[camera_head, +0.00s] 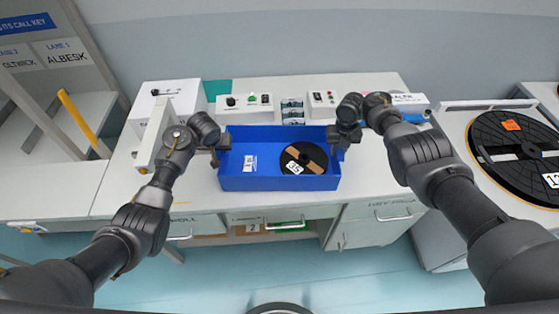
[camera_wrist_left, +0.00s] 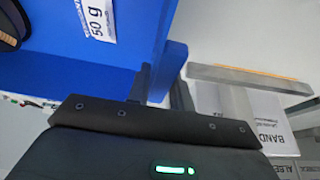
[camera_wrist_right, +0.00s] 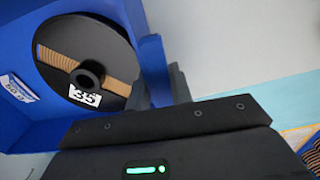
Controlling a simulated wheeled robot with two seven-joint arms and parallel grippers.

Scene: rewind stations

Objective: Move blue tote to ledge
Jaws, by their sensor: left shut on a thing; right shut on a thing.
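The blue tote (camera_head: 278,183) is at the middle of the head view, over the white counter. A black reel (camera_head: 304,158) with a "35" label and a small white labelled packet (camera_head: 250,163) lie inside it. My left gripper (camera_head: 216,150) is shut on the tote's left end wall; that wall also shows in the left wrist view (camera_wrist_left: 172,62). My right gripper (camera_head: 345,137) is shut on the right end wall, also seen in the right wrist view (camera_wrist_right: 153,65). Whether the tote's base touches the counter I cannot tell.
Behind the tote are control boxes (camera_head: 245,102) and a small stack of tins (camera_head: 292,110). A white machine (camera_head: 155,117) stands at the left. A large black reel (camera_head: 515,150) lies on the right bench. Drawers (camera_head: 285,222) are below the counter's front edge.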

